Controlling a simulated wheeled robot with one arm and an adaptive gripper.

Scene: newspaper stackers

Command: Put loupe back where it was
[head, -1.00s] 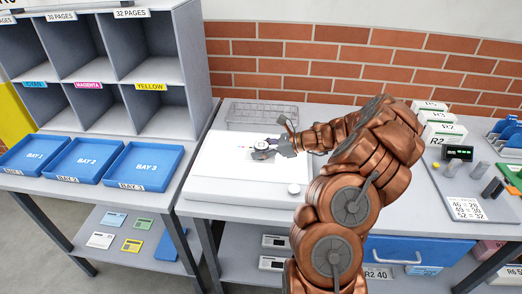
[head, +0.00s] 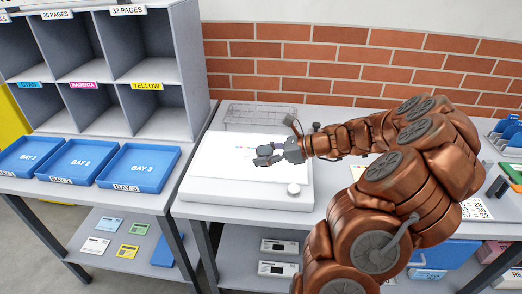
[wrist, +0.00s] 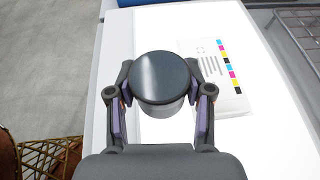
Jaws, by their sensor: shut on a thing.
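The loupe is a short cylinder with a dark round top and a pale lower body (wrist: 160,80), seen in the wrist view. My gripper (head: 266,155) is shut on it, with a finger on each side (wrist: 160,104). It is over the white light table (head: 215,195), whose bright panel also fills much of the wrist view. A printed sheet with a strip of colour patches (wrist: 220,75) lies on the panel to the right of the loupe in the wrist view. In the head view the loupe is small and hard to tell from the fingers.
Blue bay trays (head: 140,166) stand to the left. A brick wall (head: 300,70) is behind.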

